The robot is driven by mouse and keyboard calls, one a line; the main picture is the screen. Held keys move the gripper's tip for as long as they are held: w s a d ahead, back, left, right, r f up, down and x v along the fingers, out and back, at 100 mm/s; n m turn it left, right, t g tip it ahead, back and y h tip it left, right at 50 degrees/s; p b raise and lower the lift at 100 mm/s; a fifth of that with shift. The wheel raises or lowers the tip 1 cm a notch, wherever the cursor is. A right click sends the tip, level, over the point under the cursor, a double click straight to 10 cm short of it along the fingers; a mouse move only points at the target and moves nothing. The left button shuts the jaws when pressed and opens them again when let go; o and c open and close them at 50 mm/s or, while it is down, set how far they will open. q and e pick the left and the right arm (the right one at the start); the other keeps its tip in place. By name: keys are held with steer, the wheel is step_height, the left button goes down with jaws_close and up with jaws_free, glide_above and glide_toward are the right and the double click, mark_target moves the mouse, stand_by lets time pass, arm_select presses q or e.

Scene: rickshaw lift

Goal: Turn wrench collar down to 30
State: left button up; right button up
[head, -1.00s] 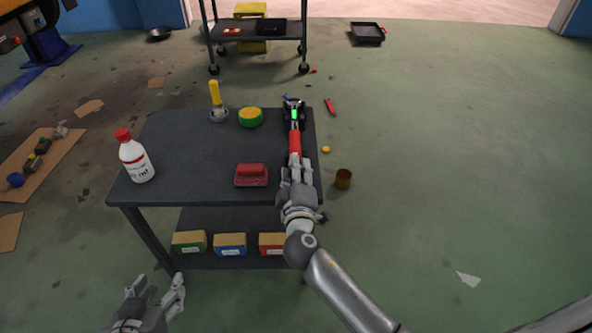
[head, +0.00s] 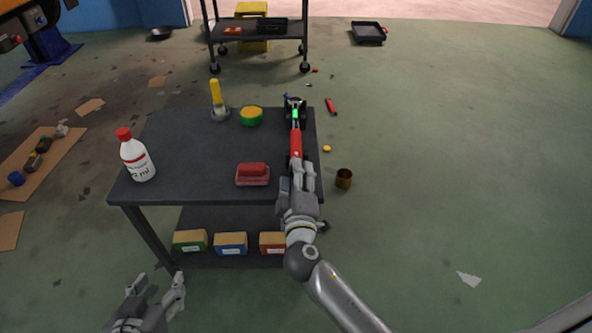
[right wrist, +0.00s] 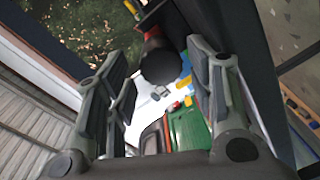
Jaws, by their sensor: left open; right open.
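The wrench (head: 295,143) has a red handle and a bright green part near its far end, where it meets a dark fixture (head: 294,104) at the table's far right corner. My right gripper (head: 302,176) is open at the near end of the handle. In the right wrist view, a round black end, apparently the wrench's (right wrist: 160,63), shows between and beyond the open fingers (right wrist: 158,95), and I see no finger closed on it. The collar's scale cannot be read. My left gripper (head: 158,287) is open and empty at the bottom left, away from the table.
The dark table (head: 200,155) carries a white bottle with red cap (head: 137,158), a red block (head: 252,174), a green-yellow round item (head: 251,116) and a yellow-handled tool (head: 217,98). Several boxes (head: 230,243) sit on its lower shelf. A brown cup (head: 344,178) stands right.

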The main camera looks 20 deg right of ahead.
steer(key=shift+v, duration=2.75)
